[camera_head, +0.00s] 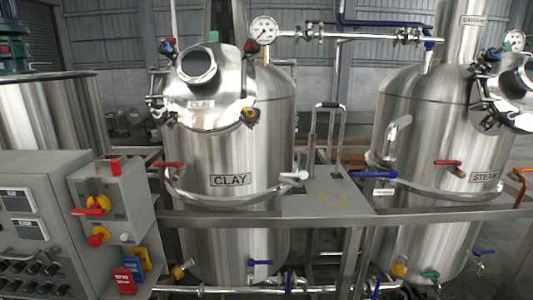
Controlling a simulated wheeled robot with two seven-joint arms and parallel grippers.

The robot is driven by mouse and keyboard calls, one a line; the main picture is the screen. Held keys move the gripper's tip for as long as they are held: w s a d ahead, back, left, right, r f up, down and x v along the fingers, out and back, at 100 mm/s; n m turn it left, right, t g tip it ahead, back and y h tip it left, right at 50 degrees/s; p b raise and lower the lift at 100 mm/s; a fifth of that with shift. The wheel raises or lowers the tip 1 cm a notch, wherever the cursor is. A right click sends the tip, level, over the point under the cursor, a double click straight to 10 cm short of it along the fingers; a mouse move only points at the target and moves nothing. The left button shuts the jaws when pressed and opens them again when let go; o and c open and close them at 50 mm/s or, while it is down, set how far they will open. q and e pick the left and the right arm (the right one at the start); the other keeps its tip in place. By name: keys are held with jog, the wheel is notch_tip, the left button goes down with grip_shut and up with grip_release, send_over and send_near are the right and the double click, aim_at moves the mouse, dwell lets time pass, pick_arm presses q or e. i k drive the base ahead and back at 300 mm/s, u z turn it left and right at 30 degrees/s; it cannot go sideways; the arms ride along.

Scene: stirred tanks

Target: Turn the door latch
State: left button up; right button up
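The left steel tank, labelled CLAY (270,165), has a shiny round hatch door (207,110) on its upper front, with a dark round sight glass (198,66) at its top. Small dark clamp fittings sit around the door's edge, one at its lower right (250,116) and others at its left. Which of these is the door latch I cannot tell. The right tank, labelled STEAM (432,130), has a similar hatch door (515,105), cut off by the right edge. Neither of my grippers is in view.
A grey control cabinet (35,175) with red handles and knobs stands at the lower left. A steel rail (330,217) and a small platform (315,198) cross in front of the tanks. A pressure gauge (264,30) and pipes run above. Red and blue valve levers stick out.

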aim_at(51, 252)
jog(key=u, duration=1.75)
